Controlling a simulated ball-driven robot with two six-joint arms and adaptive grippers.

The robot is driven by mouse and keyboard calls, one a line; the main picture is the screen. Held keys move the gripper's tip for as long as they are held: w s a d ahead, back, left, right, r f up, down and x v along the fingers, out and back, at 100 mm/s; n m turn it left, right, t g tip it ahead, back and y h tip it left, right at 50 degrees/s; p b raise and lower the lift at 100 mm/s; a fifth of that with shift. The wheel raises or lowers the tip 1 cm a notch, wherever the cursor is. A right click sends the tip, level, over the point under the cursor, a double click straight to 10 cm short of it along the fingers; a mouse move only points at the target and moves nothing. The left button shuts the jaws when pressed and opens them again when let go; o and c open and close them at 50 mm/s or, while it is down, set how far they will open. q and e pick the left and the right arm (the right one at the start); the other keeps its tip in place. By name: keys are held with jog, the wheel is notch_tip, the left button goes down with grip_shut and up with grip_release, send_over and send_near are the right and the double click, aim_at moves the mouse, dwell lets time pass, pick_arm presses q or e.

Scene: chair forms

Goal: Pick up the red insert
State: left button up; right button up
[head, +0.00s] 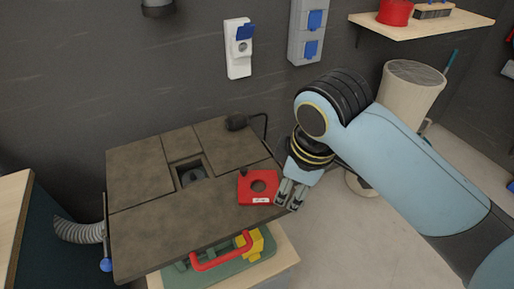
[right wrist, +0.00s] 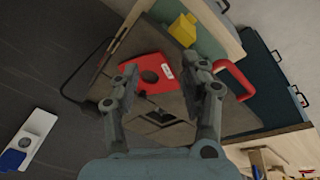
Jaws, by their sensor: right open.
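My right gripper (head: 289,195) is just right of the insert in the head view, at the table's edge. In the right wrist view my right gripper (right wrist: 166,90) is open, and the red insert (right wrist: 148,72) shows between and beyond its fingers. Nothing is held between them. I cannot tell the height of the fingertips above the insert. My left gripper is not in view.
A square opening (head: 191,172) lies left of the insert. A black knob on a bent rod (head: 238,122) stands at the table's back. A red handle (head: 222,252) and a yellow block (head: 257,243) are below the front edge. A beige bin (head: 412,90) stands behind my right arm.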

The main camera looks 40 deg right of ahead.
jog(key=w+r+n, duration=0.2)
jog(key=w+n, duration=0.2)
jog(key=w, duration=0.1)
jog(key=n+g, duration=0.2)
jog(key=n, duration=0.6)
send_over(242, 169)
jog(key=shift+s+a+f+y+p, duration=0.15)
jog(key=shift+f+y+p, duration=0.1)
jog(key=shift+f, duration=0.3)
jog(key=shift+s+a+f+y+p, duration=0.15)
jog(key=shift+f+p, duration=0.05)
jog(key=shift+f, duration=0.3)
jog(key=f, duration=0.2)
jog(key=f+p, duration=0.1)
jog(key=f, duration=0.2)
jog(key=shift+w+d+f, duration=0.3)
jog(key=shift+d+f, duration=0.05)
jog(key=shift+f, duration=0.05)
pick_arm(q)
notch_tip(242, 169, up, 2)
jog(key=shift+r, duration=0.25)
pick_arm(e)
jog(key=shift+c, duration=0.2)
grip_shut()
